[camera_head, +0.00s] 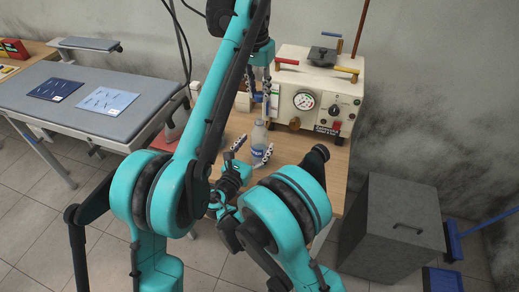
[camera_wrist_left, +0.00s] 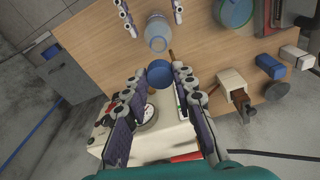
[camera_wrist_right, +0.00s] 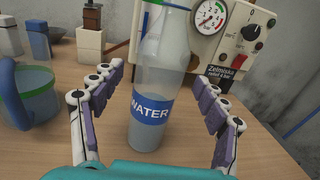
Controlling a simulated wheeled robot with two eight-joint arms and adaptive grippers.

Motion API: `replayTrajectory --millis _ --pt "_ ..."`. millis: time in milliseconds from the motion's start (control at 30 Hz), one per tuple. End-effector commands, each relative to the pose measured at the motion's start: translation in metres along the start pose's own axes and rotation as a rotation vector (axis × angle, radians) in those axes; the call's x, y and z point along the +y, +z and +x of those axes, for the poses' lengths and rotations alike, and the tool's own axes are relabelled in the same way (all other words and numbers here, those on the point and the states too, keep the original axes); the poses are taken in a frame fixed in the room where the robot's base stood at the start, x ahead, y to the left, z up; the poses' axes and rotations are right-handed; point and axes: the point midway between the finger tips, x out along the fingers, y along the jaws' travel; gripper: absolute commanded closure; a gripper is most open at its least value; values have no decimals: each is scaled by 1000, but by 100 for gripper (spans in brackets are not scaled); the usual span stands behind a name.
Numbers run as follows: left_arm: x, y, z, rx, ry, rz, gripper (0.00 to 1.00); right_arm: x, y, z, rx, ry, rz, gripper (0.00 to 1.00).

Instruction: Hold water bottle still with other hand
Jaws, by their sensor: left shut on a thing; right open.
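The clear water bottle (camera_head: 258,136) with a blue label stands upright on the wooden table. It shows large in the right wrist view (camera_wrist_right: 160,80), with its top cut off. My right gripper (camera_head: 251,151) is open, its fingers (camera_wrist_right: 160,105) on either side of the bottle with visible gaps. My left gripper (camera_head: 263,92) is above the bottle. In the left wrist view it is shut on a round blue cap (camera_wrist_left: 160,73).
A beige machine (camera_head: 318,85) with a gauge and coloured handles stands behind the bottle. A grey cabinet (camera_head: 395,225) stands right of the wooden table (camera_wrist_right: 265,150).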

Motion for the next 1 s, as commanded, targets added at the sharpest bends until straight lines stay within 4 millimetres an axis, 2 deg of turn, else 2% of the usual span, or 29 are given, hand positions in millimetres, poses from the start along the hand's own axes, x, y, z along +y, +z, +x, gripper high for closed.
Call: replayTrajectory --millis 100,333,500,767,867,1000 --pt "0 0 0 0 0 0 85 -1 0 24 0 -3 0 26" --pt "0 0 0 0 0 0 85 0 0 54 0 -2 0 26" --pt "0 0 0 0 0 0 85 0 0 62 0 0 0 26" --pt "0 0 0 0 0 0 85 0 0 62 0 1 0 26" --pt "0 0 0 0 0 0 85 0 0 62 0 1 0 47" --pt "0 0 0 0 0 0 85 0 0 62 0 1 0 84"
